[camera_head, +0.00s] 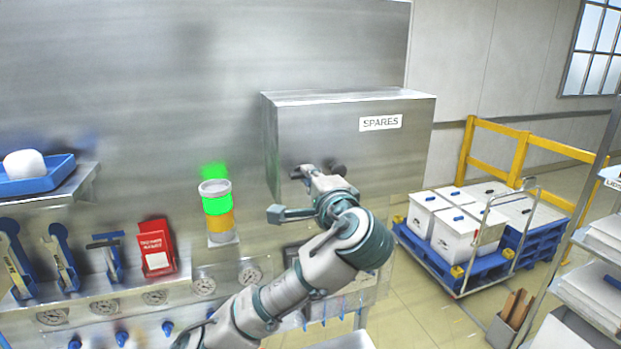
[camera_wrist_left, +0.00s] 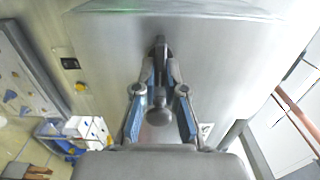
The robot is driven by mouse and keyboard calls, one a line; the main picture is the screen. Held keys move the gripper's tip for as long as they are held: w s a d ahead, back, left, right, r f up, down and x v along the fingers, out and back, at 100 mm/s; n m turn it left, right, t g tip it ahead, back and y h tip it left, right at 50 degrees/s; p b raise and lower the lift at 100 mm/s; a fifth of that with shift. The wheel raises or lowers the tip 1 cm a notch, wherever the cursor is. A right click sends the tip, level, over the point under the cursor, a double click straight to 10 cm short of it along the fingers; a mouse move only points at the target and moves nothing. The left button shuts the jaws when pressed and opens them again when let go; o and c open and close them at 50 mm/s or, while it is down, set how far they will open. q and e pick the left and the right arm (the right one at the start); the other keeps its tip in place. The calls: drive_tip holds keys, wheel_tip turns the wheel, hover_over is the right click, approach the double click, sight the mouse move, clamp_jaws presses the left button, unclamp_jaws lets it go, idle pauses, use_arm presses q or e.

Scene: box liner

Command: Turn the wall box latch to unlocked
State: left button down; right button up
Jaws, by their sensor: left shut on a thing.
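The grey metal wall box (camera_head: 310,122) with a SPARES label is mounted on the steel wall. My left gripper (camera_head: 312,174) is up against the lower part of its front, where the arm hides much of the latch. A small dark part of the latch (camera_head: 338,168) shows just right of the gripper. In the left wrist view the two fingers (camera_wrist_left: 160,72) close from both sides on the dark latch handle (camera_wrist_left: 160,46), which points straight up in that picture. A round grey knob shows between the fingers. My right gripper is not in view.
A green and amber signal light (camera_head: 217,205) stands left of my arm. A red holder (camera_head: 156,248) and hanging tools are farther left, above gauges. A cart with white boxes (camera_head: 468,235) is on the right, near a yellow railing (camera_head: 514,150) and a shelf rack.

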use_arm(q)
drive_tip(key=c, duration=1.3)
unclamp_jaws()
drive_tip(key=shift+c, duration=0.2)
drive_tip(key=shift+o, duration=0.5)
drive_tip(key=shift+w, duration=0.1)
drive_tip(key=shift+w+f, duration=0.15)
drive_tip(key=shift+w, duration=0.15)
drive_tip(key=v, duration=1.2)
drive_tip(key=shift+d, duration=0.3)
drive_tip(key=shift+w+a, duration=0.1)
drive_tip(key=shift+a, duration=0.15)
